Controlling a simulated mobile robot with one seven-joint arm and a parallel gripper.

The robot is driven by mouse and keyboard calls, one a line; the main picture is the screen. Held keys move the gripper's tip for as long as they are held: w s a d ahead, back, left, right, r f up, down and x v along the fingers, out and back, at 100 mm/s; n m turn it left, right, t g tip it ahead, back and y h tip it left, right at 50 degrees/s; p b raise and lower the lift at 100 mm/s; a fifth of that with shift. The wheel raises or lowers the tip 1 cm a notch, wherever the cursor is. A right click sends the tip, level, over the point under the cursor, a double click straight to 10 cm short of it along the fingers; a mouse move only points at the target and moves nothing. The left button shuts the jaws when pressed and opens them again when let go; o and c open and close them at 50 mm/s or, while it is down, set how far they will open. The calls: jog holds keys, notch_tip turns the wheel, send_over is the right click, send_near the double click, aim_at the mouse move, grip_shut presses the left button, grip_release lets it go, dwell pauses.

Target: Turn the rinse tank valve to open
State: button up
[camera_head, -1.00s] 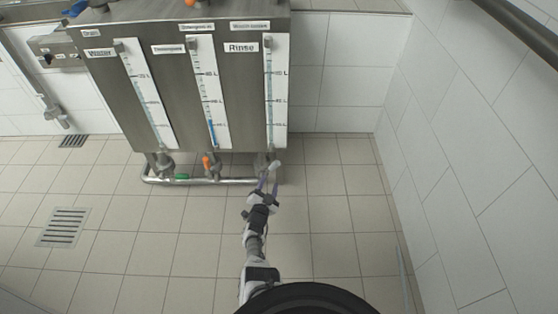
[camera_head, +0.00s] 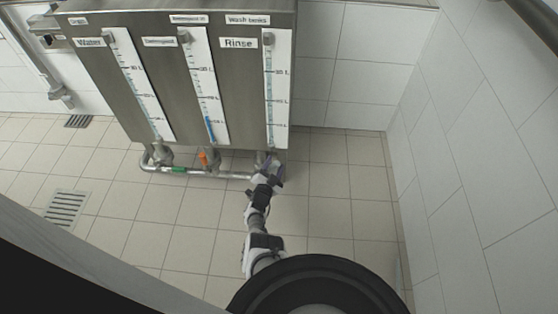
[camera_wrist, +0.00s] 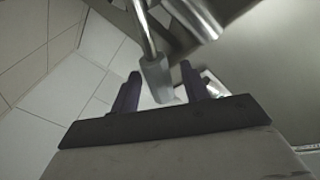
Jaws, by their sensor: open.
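The steel tank unit has three gauge panels; the one labelled Rinse (camera_head: 238,43) is at the right. Under it, my gripper (camera_head: 272,170) is close to the outlet pipe and hides most of the rinse valve in the head view. In the wrist view, a pale grey valve handle (camera_wrist: 156,72) on a thin metal stem reaches down between the two dark purple fingers of my open gripper (camera_wrist: 160,76). The handle looks close to the fingers; I cannot tell whether it touches them.
An orange valve handle (camera_head: 203,158) and a green handle (camera_head: 178,170) are on the pipework to the left. A white tiled wall (camera_head: 480,150) stands at the right. The tiled floor (camera_head: 330,215) between is clear.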

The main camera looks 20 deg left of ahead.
jog(key=shift+w, duration=0.15)
jog(key=shift+c, duration=0.5)
grip_shut()
jog(key=shift+a, duration=0.1)
jog(key=shift+s+a+r+n+t+b, duration=0.2)
jog(key=shift+a+r+n+b, duration=0.1)
jog(key=shift+a+n, duration=0.35)
jog(key=shift+s+a+r+n+t+b, duration=0.1)
jog(key=shift+a+r+n+t+b, duration=0.2)
jog(key=shift+n, duration=0.55)
jog(key=shift+s+a+r+n+t+y+b, duration=0.2)
jog(key=shift+a+n+b, duration=0.15)
jog(key=shift+a+n, duration=0.35)
jog(key=shift+s+a+r+n+t+y+b, duration=0.1)
jog(key=shift+s+a+n+y+b, duration=0.15)
jog(key=shift+a+n, duration=0.5)
jog(key=shift+s+a+r+n+t+y+b, duration=0.15)
jog(key=shift+a+n+b, duration=0.25)
jog(key=shift+n, duration=0.55)
jog(key=shift+w, duration=0.1)
jog(key=shift+o, duration=0.5)
grip_release()
